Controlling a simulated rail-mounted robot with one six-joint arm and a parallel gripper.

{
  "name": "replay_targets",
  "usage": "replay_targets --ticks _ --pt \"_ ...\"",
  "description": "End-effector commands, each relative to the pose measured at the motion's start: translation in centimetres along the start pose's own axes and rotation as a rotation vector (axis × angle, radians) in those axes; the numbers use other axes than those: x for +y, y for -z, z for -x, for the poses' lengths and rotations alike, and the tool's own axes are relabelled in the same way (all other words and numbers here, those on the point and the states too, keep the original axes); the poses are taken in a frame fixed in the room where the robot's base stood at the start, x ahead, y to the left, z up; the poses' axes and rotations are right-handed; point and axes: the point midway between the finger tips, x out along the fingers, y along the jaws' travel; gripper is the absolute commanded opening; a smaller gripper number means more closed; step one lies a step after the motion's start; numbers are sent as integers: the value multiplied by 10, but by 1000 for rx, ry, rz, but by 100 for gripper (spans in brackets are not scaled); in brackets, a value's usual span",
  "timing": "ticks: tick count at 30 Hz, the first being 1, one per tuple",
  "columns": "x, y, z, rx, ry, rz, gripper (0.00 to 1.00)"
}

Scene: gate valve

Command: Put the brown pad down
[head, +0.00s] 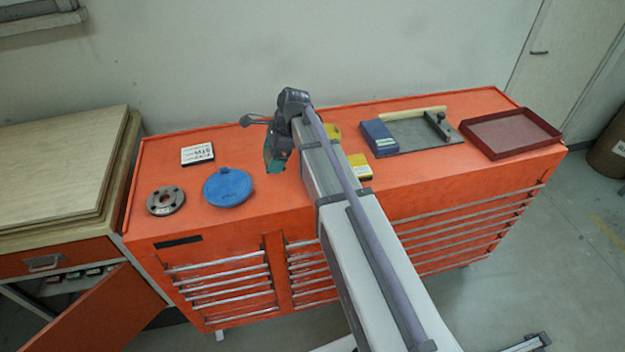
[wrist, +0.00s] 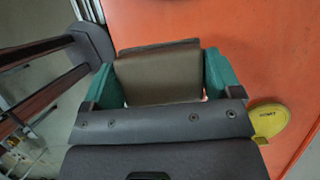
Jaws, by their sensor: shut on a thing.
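The brown pad (wrist: 158,76) is between the two teal fingers of my gripper (wrist: 163,70) in the wrist view. The gripper is shut on it, with a finger on either side. The orange cabinet top (wrist: 225,20) shows beyond the pad. In the head view my gripper (head: 276,158) is over the cabinet top (head: 300,200), to the right of the blue round lid. The pad cannot be made out there. Whether it touches the top cannot be told.
A blue round lid (head: 228,188), a grey flange (head: 166,201) and a white labelled box (head: 197,154) lie at left. At right are a yellow block (head: 359,167), a blue block (head: 379,139), a grey plate (head: 415,135) and a dark red tray (head: 510,133). A yellow round thing (wrist: 268,119) shows in the wrist view.

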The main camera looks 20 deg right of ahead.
Motion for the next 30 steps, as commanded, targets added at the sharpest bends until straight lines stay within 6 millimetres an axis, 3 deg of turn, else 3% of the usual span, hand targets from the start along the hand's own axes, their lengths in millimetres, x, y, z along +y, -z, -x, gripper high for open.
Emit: replay_targets --ticks 5,12,17,23,30 --pt "0 2 -7 0 0 -1 65" --pt "0 25 -60 0 0 -1 65" --pt "0 25 -61 0 0 -1 65" --pt "0 39 -95 0 0 -1 65" --pt "0 38 -92 0 0 0 65"
